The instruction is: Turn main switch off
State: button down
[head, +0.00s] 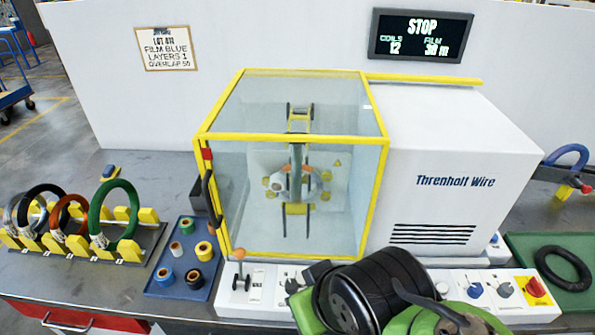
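The main switch, a red rotary knob on a yellow plate (535,288), sits at the right end of the white control panel (256,295) below the machine. Its knob looks tilted, but its exact setting is too small to read. My black and green arm crosses the bottom middle, left of the switch, and covers the panel's middle part. A small dark part shows at the arm's left edge, and I cannot tell whether it belongs to my gripper. My fingertips cannot be made out. Nothing of mine touches the switch.
Grey knobs (504,290) stand just left of the switch. A lever with an orange ball (239,254) rises at the panel's left. The yellow-framed guard (376,200) looks closed. The display (422,36) reads STOP. A black coil (541,262) lies on the green mat (520,243) at right.

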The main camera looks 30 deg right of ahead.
aim_at(534, 288)
jog(key=z, duration=2.45)
